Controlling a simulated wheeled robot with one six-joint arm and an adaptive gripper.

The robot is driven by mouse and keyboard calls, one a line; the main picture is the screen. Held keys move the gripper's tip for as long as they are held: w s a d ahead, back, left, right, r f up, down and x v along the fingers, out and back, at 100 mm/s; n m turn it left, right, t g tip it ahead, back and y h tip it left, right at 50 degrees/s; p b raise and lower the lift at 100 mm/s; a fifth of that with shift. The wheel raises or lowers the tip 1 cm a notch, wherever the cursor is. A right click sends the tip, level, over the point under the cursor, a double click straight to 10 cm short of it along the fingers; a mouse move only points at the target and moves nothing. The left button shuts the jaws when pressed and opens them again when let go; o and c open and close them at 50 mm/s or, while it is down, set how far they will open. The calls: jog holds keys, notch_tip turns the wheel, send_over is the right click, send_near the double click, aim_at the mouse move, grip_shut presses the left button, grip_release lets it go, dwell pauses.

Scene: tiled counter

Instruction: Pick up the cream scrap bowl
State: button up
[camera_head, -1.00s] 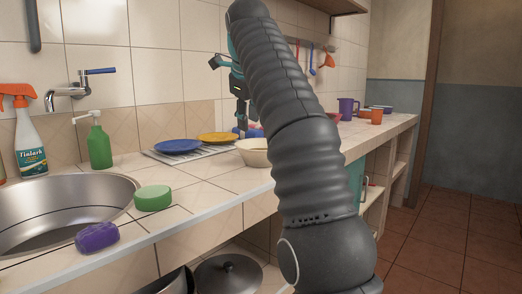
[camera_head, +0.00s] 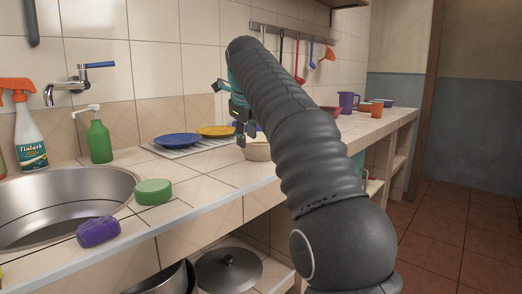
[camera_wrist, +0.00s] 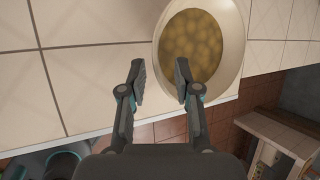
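The cream scrap bowl (camera_head: 258,152) stands on the tiled counter, partly hidden by my arm in the head view. In the wrist view the bowl (camera_wrist: 236,72) is at the top right, with a brownish, blotchy inside. My gripper (camera_wrist: 160,80) is open and empty. Its right finger overlaps the bowl's inside in the picture, and its left finger is over bare tile left of the bowl. The bowl's left rim shows between the fingers. In the head view my gripper (camera_head: 241,140) is just above the bowl's left side; contact cannot be told.
A blue plate (camera_head: 177,139) and a yellow plate (camera_head: 216,131) lie on a rack left of the bowl. A red bowl (camera_head: 331,111), a purple mug (camera_head: 347,102) and orange cups stand farther along. The sink (camera_head: 110,184) and green sponge (camera_head: 153,191) are nearer.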

jog(key=shift+a+b+x, duration=0.2)
jog(key=shift+b+x, duration=0.15)
jog(key=shift+x, duration=2.2)
grip_shut()
